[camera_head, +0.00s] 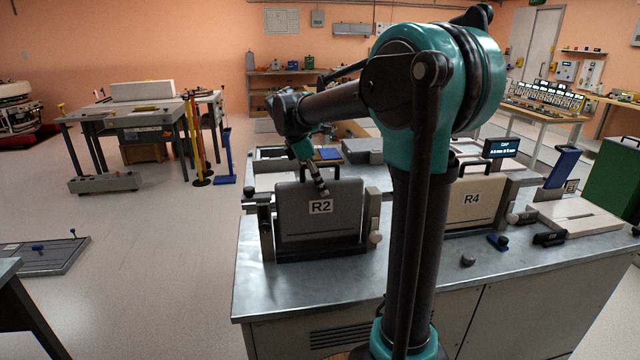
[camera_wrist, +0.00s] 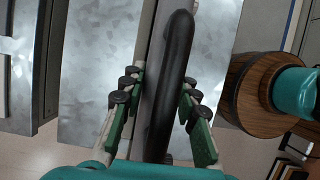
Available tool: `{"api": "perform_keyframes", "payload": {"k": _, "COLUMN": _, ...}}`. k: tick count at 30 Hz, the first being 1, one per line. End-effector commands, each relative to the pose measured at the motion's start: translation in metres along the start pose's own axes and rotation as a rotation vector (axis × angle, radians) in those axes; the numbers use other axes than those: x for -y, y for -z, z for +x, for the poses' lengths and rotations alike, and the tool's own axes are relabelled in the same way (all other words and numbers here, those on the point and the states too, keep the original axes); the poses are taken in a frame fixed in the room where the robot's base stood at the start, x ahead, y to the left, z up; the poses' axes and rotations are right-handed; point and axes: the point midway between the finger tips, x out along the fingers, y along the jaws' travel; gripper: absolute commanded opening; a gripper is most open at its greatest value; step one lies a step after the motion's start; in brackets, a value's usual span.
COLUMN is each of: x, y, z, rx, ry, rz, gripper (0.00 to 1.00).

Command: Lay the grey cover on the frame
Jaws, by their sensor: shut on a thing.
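The grey cover (camera_head: 320,222), marked R2, stands about upright on the metal bench with a dark handle at its top edge. The frame seems to be the grey stand around it, with a side post (camera_head: 265,225) at the left and round knobs on the right post. I cannot tell whether the cover touches the stand. My gripper (camera_head: 318,180) is at the cover's top edge. In the wrist view, my gripper (camera_wrist: 160,88) has its green-padded fingers on either side of the black handle (camera_wrist: 168,60), shut on it. The cover's lower edge is hard to make out.
A beige panel marked R4 (camera_head: 474,200) stands to the right, partly behind my arm. A white flat piece (camera_head: 575,218) and small dark knobs lie on the right of the bench top (camera_head: 350,280). The bench front strip is mostly clear.

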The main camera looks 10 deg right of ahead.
Motion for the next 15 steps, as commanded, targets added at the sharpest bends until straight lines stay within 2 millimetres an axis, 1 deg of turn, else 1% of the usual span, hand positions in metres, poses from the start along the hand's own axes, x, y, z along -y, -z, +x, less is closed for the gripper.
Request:
{"api": "perform_keyframes", "payload": {"k": 6, "x": 0.0, "y": 0.0, "z": 0.001, "rx": 0.001, "ry": 0.0, "rz": 0.0, "gripper": 0.0}}
{"api": "perform_keyframes", "payload": {"k": 15, "x": 0.0, "y": 0.005, "z": 0.011, "rx": 0.001, "ry": 0.0, "rz": 0.0, "gripper": 0.0}}
